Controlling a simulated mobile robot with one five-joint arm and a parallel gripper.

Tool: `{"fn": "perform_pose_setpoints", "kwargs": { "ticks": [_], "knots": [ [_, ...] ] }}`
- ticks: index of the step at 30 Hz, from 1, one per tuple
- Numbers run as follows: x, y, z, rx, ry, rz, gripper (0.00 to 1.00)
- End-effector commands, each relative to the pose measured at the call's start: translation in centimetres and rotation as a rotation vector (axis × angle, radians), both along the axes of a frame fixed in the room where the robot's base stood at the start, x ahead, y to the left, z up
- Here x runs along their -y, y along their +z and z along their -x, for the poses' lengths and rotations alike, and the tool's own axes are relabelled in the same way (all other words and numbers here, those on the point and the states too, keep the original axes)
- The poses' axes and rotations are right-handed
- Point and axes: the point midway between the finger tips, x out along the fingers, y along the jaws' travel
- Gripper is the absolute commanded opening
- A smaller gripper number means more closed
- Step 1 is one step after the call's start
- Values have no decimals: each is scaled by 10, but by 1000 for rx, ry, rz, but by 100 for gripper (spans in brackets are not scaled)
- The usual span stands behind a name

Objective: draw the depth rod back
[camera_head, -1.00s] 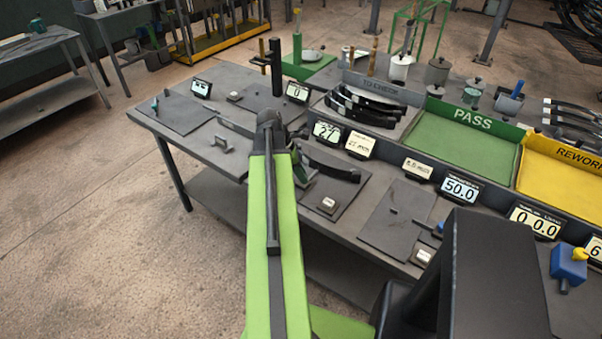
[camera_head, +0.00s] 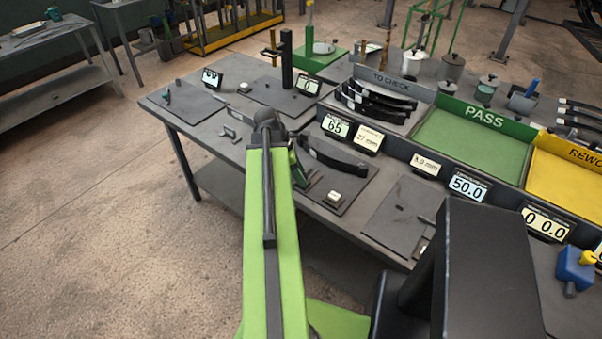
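My green arm reaches over the near edge of the grey bench (camera_head: 215,118). Part of my gripper (camera_head: 298,167) shows just right of the arm's end, beside a dark curved leaf (camera_head: 335,157) on a plate. The arm hides the fingertips, so I cannot tell whether they are open or shut. I cannot pick out the depth rod with certainty; it may be behind the arm. A display (camera_head: 335,126) behind the leaf appears to read 65. A thin dark rod (camera_head: 427,220) lies at another plate to the right.
A small block (camera_head: 334,197) sits on the leaf's plate. The TO CHECK tray (camera_head: 394,84) holds several dark leaves. The green PASS tray (camera_head: 462,143) and yellow REWORK tray (camera_head: 565,175) are right. A black post (camera_head: 287,60) stands behind. Floor at left is clear.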

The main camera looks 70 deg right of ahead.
Motion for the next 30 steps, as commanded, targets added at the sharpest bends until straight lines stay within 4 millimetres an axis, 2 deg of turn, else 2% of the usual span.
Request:
{"fn": "perform_pose_setpoints", "kwargs": {
  "ticks": [5, 8, 24, 30],
  "knots": [
    [1, 2, 1, 0, -1, 2, 50],
    [1, 13, -1, -1, -3, 2, 50],
    [-20, 133, -43, 0, 0, 1, 50],
    [-25, 158, -54, 0, -1, 0, 50]
  ]
}}
